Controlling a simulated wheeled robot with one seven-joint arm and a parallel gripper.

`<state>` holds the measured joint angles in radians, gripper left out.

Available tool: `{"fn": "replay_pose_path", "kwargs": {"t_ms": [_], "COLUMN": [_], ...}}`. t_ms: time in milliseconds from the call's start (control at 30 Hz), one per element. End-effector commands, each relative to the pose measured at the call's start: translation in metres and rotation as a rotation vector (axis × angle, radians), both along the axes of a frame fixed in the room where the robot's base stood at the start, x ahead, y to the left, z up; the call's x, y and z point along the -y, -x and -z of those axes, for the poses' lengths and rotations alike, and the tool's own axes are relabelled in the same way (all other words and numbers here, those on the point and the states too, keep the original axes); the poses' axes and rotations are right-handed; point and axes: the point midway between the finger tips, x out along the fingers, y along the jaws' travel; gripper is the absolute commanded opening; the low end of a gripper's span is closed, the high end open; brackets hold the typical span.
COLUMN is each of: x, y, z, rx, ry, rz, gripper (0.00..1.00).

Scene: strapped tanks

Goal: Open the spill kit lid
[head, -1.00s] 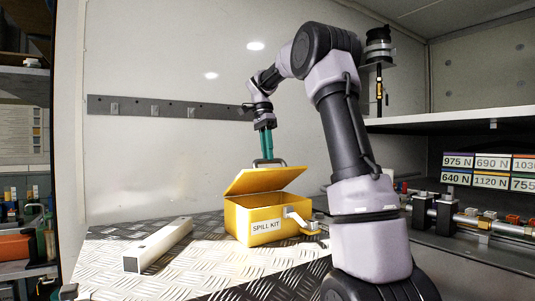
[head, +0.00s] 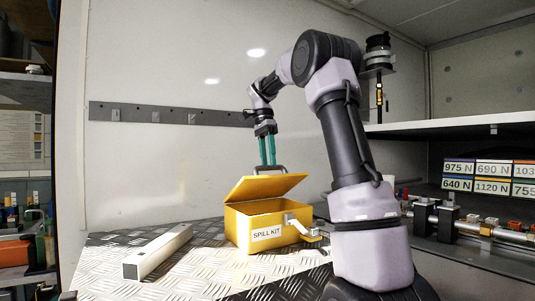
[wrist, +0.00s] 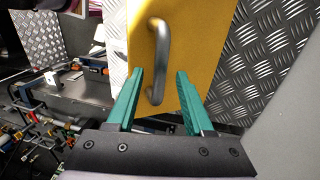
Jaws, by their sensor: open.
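The yellow spill kit (head: 268,231) stands on the tread-plate surface, its label facing the front. Its lid (head: 262,187) is raised and tilted, with a dark gap between lid and box at the front. A grey bar handle (head: 270,168) is on top of the lid. In the wrist view the lid (wrist: 192,45) fills the upper middle and the metal handle (wrist: 158,62) runs along it. My gripper (head: 268,164) is just above the handle, its green fingers apart. In the wrist view the handle's near end lies between and just beyond the fingertips (wrist: 160,73). The fingers hold nothing.
A pale square bar (head: 158,252) lies on the tread plate (head: 205,270) left of the box. A latch arm (head: 303,229) sticks out at the box's right front. A wall rail (head: 170,115) runs behind. A shelf with fittings (head: 480,228) is at the right.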

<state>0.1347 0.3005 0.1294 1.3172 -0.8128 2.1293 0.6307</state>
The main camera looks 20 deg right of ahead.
Motion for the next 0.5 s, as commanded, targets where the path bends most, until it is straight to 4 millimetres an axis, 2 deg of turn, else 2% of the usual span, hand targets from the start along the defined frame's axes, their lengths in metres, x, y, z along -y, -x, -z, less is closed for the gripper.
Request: {"fn": "replay_pose_path", "kwargs": {"t_ms": [167, 500], "x": [-0.001, -0.003], "y": [-0.005, -0.017], "z": [-0.021, -0.081], "rx": [0.003, 0.002], "ry": [-0.001, 0.0], "rz": [0.0, 0.001], "gripper": [0.52, 0.52]}}
